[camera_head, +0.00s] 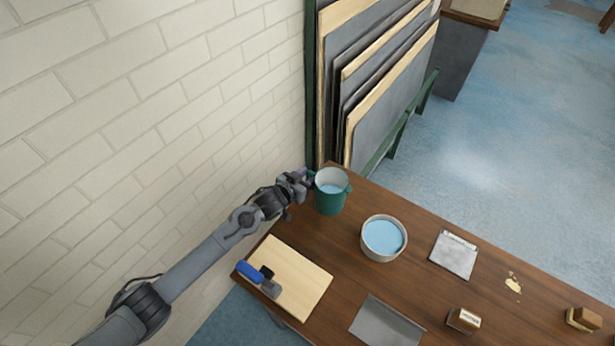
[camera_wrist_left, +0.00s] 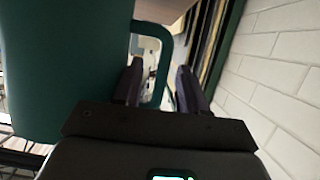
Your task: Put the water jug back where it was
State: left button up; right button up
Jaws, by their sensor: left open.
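The water jug (camera_head: 331,197) is a green jug with a pale inside and some blue water showing in it. It stands upright at the far left corner of the wooden table. My left gripper (camera_head: 305,180) is at the jug's left side in the head view. In the left wrist view the jug's green body (camera_wrist_left: 62,60) fills the left, and its handle (camera_wrist_left: 160,62) reaches between the two open fingers of the gripper (camera_wrist_left: 158,85). I cannot tell whether a finger touches the handle. My right gripper is not in view.
A white bowl of blue water (camera_head: 383,238) stands right of the jug. A pale board (camera_head: 300,268) with a blue-handled tool (camera_head: 250,271), a grey sheet (camera_head: 386,325), a paper packet (camera_head: 454,254) and small blocks (camera_head: 463,320) lie on the table (camera_head: 345,285). Framed panels (camera_head: 385,90) lean behind; a brick wall (camera_head: 150,110) is left.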

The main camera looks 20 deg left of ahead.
pick_arm(q)
jog(key=shift+r, duration=0.1)
jog(key=shift+r, duration=0.1)
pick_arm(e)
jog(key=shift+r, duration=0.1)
pick_arm(q)
jog(key=p+v, duration=0.1)
jog(key=v, duration=1.1)
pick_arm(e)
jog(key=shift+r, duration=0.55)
